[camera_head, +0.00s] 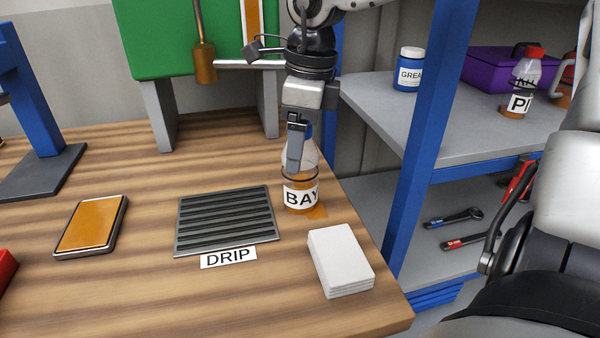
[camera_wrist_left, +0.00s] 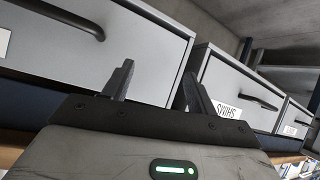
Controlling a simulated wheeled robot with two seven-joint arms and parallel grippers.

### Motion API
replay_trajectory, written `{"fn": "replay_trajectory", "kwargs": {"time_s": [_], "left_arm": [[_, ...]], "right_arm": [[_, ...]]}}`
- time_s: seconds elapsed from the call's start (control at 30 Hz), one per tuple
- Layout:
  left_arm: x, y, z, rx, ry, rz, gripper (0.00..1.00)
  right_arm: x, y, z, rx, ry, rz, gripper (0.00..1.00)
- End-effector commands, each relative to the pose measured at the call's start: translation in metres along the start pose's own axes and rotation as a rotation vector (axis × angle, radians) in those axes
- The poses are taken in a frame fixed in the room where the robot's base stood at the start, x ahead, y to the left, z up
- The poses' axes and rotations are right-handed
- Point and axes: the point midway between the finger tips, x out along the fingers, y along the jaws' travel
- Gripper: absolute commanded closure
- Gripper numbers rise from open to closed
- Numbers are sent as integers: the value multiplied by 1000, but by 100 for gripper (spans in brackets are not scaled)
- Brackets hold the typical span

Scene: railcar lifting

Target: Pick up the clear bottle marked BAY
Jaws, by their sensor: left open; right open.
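The clear bottle marked BAY (camera_head: 301,196) stands upright on the wooden bench (camera_head: 130,300), right of the DRIP grille, with amber liquid low inside and an orange patch at its foot. My right gripper (camera_head: 297,158) points down over its neck and upper part, open. A grey finger is in front of the bottle and hides part of the neck and cap; I cannot tell whether the fingers touch it. My left gripper (camera_wrist_left: 158,72) is open and empty in the left wrist view, facing grey drawers (camera_wrist_left: 240,90).
A dark grille (camera_head: 226,222) with a DRIP label lies left of the bottle. White stacked pads (camera_head: 341,260) lie in front of it. A blue post (camera_head: 425,120) and shelf (camera_head: 390,115) are at right, with another clear bottle (camera_head: 522,85) marked "PI". An orange-topped tray (camera_head: 90,226) lies left.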

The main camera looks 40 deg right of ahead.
Motion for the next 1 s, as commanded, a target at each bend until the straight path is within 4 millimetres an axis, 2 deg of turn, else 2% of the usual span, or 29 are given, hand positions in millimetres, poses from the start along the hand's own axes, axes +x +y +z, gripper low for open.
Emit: {"fn": "replay_trajectory", "kwargs": {"time_s": [0.1,0.3,0.33,0.5,0.53,0.57,0.83,1.0], "left_arm": [[0,0,0,-1,0,0,42],[0,0,1,-1,0,-1,42],[0,0,1,-1,-1,-1,42],[1,0,2,-2,-3,-1,42],[1,0,2,-2,-3,-1,42],[1,0,2,-2,-3,-1,42],[1,0,2,-2,-4,-1,42],[0,0,1,-1,-4,-1,42]], "right_arm": [[9,0,0,-1,1,0,24],[9,0,0,-1,-1,-1,24],[9,0,0,-1,-1,-1,27],[9,0,0,-1,-1,-1,74],[9,0,0,-1,-1,-1,83],[9,0,0,-1,-1,-1,85],[5,0,1,-1,-2,-2,86],[-20,0,4,-2,-5,-5,86]]}}
